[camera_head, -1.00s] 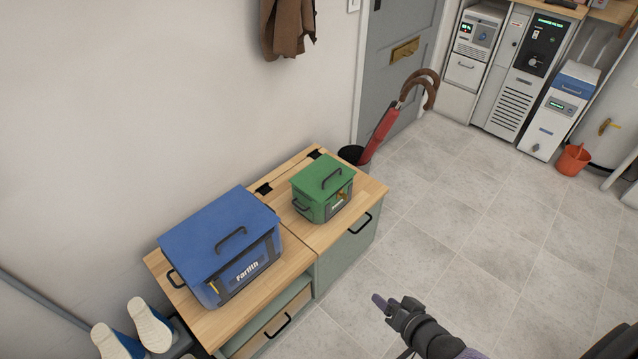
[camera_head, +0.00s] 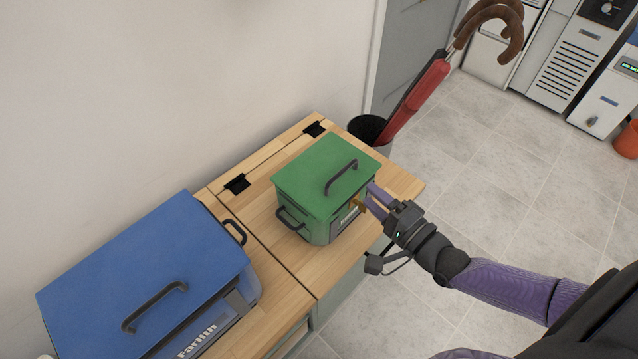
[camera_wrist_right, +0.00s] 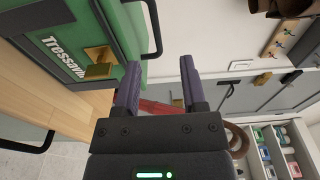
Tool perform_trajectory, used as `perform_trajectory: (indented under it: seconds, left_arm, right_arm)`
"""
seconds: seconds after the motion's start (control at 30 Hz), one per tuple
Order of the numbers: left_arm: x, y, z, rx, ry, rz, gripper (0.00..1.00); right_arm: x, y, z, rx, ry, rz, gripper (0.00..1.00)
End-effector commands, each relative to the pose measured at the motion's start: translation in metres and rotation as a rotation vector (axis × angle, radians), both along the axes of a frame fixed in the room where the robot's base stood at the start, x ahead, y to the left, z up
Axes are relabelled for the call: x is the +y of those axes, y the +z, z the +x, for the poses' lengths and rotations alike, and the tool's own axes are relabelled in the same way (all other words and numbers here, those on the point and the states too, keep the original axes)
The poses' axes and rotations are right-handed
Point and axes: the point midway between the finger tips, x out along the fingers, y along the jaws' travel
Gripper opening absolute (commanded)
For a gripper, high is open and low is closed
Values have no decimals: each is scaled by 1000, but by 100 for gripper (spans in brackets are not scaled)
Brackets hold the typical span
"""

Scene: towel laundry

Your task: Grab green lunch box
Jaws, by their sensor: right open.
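The green lunch box (camera_head: 325,178) stands upright on the wooden cabinet top, with a black handle on its lid and another on its left side. My right gripper (camera_head: 370,200) is at the box's front right side, close to the brass latch, with open, empty fingers. In the right wrist view the green lunch box (camera_wrist_right: 90,35) fills the upper left, with its lid handle and brass latch showing. The open purple fingers of the right gripper (camera_wrist_right: 160,85) are beside it; I cannot tell whether they touch it. My left gripper is not in view.
A blue box (camera_head: 145,280) stands on the left part of the wooden top (camera_head: 270,262). A red umbrella (camera_head: 418,95) leans in a black bin (camera_head: 368,128) behind the green box.

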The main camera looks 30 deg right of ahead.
Motion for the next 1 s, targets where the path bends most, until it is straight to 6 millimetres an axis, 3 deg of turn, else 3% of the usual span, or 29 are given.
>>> perform_trajectory:
  seconds: [0.43, 0.73, 1.0]
  left_arm:
    - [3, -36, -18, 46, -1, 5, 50]
    - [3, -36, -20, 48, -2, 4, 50]
    - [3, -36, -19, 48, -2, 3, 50]
  right_arm:
    - [26, -12, 78, -2, 0, 0, 53]
    - [28, -7, 88, -1, 0, -2, 53]
    - [28, -7, 88, -1, 0, -2, 0]
